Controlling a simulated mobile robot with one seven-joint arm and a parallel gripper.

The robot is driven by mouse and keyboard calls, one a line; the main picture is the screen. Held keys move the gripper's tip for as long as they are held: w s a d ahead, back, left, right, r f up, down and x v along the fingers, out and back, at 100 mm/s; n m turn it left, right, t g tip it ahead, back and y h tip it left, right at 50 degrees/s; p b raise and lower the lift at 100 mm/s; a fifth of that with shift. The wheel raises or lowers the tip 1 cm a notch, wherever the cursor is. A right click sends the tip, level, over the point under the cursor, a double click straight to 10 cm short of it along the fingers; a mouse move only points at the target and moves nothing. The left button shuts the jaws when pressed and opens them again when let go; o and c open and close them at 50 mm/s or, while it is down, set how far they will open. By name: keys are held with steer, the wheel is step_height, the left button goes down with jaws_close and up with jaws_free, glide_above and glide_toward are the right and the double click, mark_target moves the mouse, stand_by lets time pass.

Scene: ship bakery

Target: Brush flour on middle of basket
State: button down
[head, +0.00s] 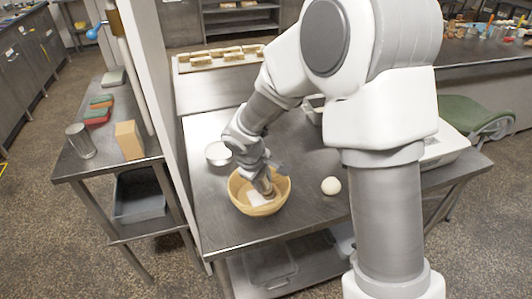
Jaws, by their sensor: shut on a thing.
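The round, tan basket (236,200) stands on the steel table (310,222). My gripper (263,177) reaches down into the basket and is shut on a small brown thing (266,187), likely the brush. Its lower end is inside the basket, and I cannot tell whether it touches the bottom. A white patch (258,199), possibly flour or bristles, shows on the basket's inner floor beside it. The gripper hides part of the basket's back rim. A white bowl (218,151) stands behind and to the left of the basket; its contents are unclear.
A pale dough ball (331,186) lies right of the basket. A white tub (445,147) stands at the table's right, partly behind my arm. A post (150,95) separates this table from the left side table, which holds a metal can (81,141) and a tan block (129,140).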

step_height(320, 180, up, 2)
steer(key=shift+w+d+r+p, duration=0.1)
steer(key=shift+p, duration=0.3)
steer(key=shift+a+r+p, duration=0.2)
steer(key=shift+r+p, duration=0.35)
steer(key=shift+r, duration=0.2)
steer(key=shift+r+p, duration=1.6)
steer(key=shift+r, duration=0.6)
steer(key=shift+s, duration=0.2)
